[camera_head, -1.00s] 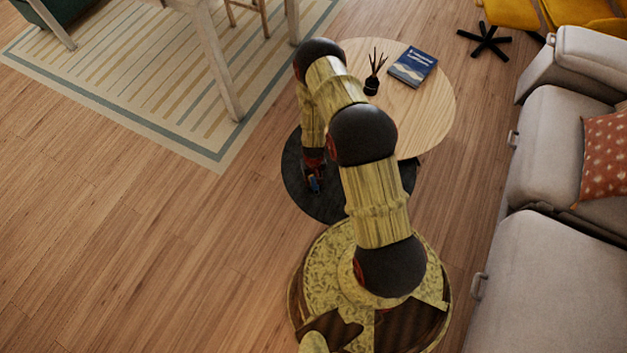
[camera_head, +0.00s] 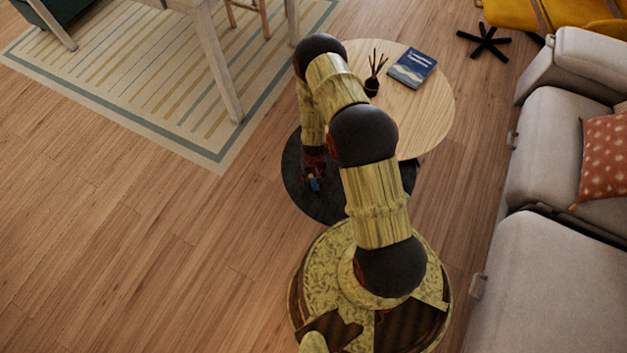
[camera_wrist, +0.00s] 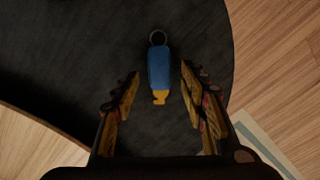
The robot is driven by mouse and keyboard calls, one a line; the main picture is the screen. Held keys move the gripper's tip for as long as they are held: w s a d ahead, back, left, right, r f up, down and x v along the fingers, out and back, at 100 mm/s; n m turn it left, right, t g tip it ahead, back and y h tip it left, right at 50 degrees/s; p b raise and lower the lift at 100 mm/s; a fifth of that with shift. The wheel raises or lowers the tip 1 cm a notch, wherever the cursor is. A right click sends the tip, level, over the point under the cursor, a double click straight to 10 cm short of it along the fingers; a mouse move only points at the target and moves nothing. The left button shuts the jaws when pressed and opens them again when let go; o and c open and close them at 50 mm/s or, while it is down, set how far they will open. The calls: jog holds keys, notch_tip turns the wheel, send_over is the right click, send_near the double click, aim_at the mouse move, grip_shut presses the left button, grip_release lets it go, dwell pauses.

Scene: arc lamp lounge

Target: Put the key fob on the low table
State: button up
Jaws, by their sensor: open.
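The key fob (camera_wrist: 159,68) is blue with a yellow end and a metal ring at its far end. It appears to lie on the dark round low table (camera_head: 333,205), between my fingertips, with a gap on each side. My gripper (camera_wrist: 159,82) is open around it, pointing down close to the tabletop. In the head view the fob (camera_head: 315,184) is a small blue spot at my gripper (camera_head: 314,180), partly hidden by it. My arm covers part of the dark table.
A round light wood table (camera_head: 425,110) overlaps the dark one and holds a blue book (camera_head: 412,67) and a reed diffuser (camera_head: 372,85). A grey sofa (camera_head: 560,150) stands at right. A striped rug (camera_head: 130,80) lies at left. Wood floor at left is clear.

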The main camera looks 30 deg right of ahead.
notch_tip(320, 180, up, 10)
jog(key=p, duration=0.4)
notch_tip(320, 180, up, 19)
jog(key=t, duration=0.1)
send_over(313, 182)
jog(key=w+a, duration=0.2)
jog(key=w, duration=0.5)
jog(key=s+a+r+n+t, duration=0.1)
jog(key=a+r+t, duration=0.15)
jog(key=r, duration=1.75)
jog(key=s+a+r, duration=0.2)
jog(key=s+r, duration=0.2)
jog(key=r, duration=0.3)
jog(key=s+a+r, duration=0.2)
jog(key=s+r, duration=0.3)
jog(key=r, duration=0.2)
jog(key=s+r+t, duration=0.1)
jog(key=s+r, duration=0.3)
jog(key=s, duration=0.3)
jog(key=s+a+r+n+t, duration=0.1)
jog(key=s+r, duration=0.4)
jog(key=s, duration=0.3)
jog(key=shift+r, duration=0.3)
jog(key=shift+c, duration=0.9)
